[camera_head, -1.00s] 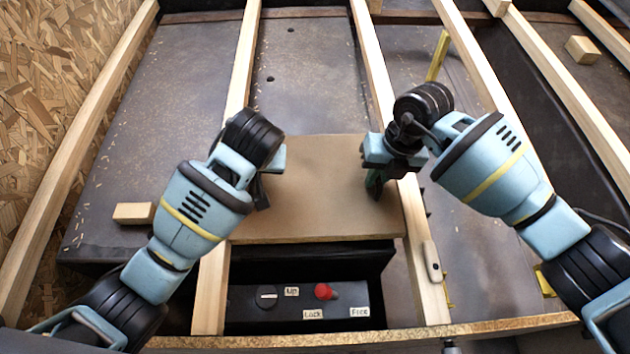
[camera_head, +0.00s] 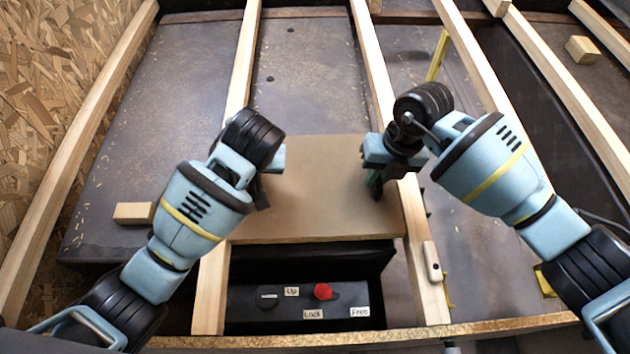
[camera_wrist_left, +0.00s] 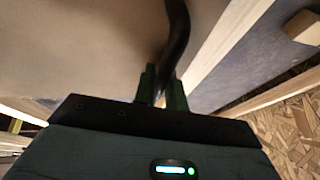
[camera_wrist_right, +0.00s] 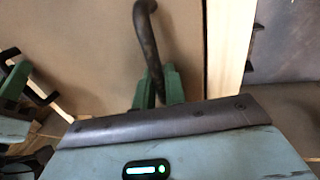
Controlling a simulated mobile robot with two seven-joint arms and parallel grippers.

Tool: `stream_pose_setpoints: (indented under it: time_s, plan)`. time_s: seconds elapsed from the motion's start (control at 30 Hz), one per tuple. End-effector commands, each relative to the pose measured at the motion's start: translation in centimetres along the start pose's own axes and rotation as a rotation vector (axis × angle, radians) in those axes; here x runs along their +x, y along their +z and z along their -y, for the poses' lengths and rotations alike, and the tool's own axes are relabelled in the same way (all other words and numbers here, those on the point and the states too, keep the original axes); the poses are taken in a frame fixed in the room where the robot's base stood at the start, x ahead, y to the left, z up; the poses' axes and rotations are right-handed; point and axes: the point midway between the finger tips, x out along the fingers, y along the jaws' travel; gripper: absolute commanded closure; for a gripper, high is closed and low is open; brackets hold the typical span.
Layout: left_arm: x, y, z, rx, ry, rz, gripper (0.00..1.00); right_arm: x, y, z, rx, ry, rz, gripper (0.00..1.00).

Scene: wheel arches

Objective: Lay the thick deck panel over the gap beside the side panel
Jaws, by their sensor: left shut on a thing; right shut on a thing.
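The thick deck panel (camera_head: 318,195) is a flat tan board lying level across two wooden beams, between my two grippers. I cannot tell whether the panel rests on the beams or hangs just above.
An open gap below the panel's near edge shows a black control box (camera_head: 250,312) with a red knob (camera_head: 323,291). Wood blocks lie at left (camera_head: 134,213) and far right (camera_head: 581,49). An OSB wall (camera_head: 50,90) stands at left. A chipboard edge (camera_head: 400,334) runs in front.

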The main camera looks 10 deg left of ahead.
Motion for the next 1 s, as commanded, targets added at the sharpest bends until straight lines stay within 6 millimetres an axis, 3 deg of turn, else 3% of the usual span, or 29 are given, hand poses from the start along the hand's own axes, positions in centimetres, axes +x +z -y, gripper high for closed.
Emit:
stream_pose_setpoints:
  time_s: [0.47,1.0]
  plan:
    - [-1.1,-0.6,0.3,-0.004,0.000,-0.011,1.00,-1.3,0.2,-0.2,0.000,0.000,0.012,1.00]
    - [-6.4,-2.9,1.4,-0.013,0.001,-0.047,1.00,-7.1,0.3,-1.3,-0.008,-0.006,0.048,1.00]
